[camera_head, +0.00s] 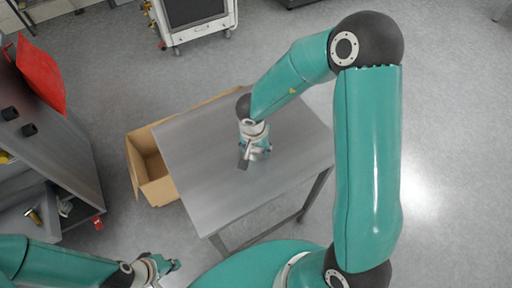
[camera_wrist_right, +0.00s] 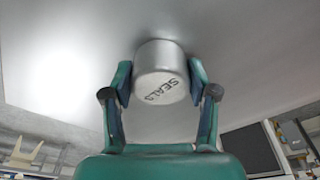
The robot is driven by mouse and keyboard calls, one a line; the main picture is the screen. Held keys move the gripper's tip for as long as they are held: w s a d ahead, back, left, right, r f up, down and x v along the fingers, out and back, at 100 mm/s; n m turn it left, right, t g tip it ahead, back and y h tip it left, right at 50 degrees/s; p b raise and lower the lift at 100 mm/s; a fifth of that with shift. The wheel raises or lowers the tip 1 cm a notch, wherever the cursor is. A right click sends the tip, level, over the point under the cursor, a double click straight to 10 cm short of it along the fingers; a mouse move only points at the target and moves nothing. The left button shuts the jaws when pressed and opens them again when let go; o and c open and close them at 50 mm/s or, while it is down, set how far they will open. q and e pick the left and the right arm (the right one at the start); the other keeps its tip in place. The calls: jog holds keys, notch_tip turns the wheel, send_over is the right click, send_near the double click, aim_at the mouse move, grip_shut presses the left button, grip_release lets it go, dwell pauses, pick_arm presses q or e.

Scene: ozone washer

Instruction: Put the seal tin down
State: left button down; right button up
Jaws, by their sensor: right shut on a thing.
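The seal tin (camera_wrist_right: 160,78) is a silvery round can with "SEALS" printed in dark letters, seen in the right wrist view. My right gripper (camera_wrist_right: 162,80) is shut on it, one finger on each side. The tin is against or very close to the grey table top (camera_wrist_right: 230,45); I cannot tell whether it touches.
A cardboard box (camera_head: 150,170) stands on the floor at the table's left. A grey cabinet (camera_head: 50,150) with a red panel (camera_head: 40,75) is at the far left. A wheeled unit (camera_head: 195,20) stands behind. The table top around the gripper is bare.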

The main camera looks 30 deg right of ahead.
aim_at(254, 153)
jog(key=o, duration=1.2)
jog(key=r+p, duration=0.1)
jog(key=r, duration=0.3)
jog(key=a+r+p, duration=0.1)
jog(key=r, duration=0.3)
jog(key=s+r+p, duration=0.1)
jog(key=r, duration=0.3)
jog(key=shift+a, duration=0.2)
jog(key=shift+s, duration=0.1)
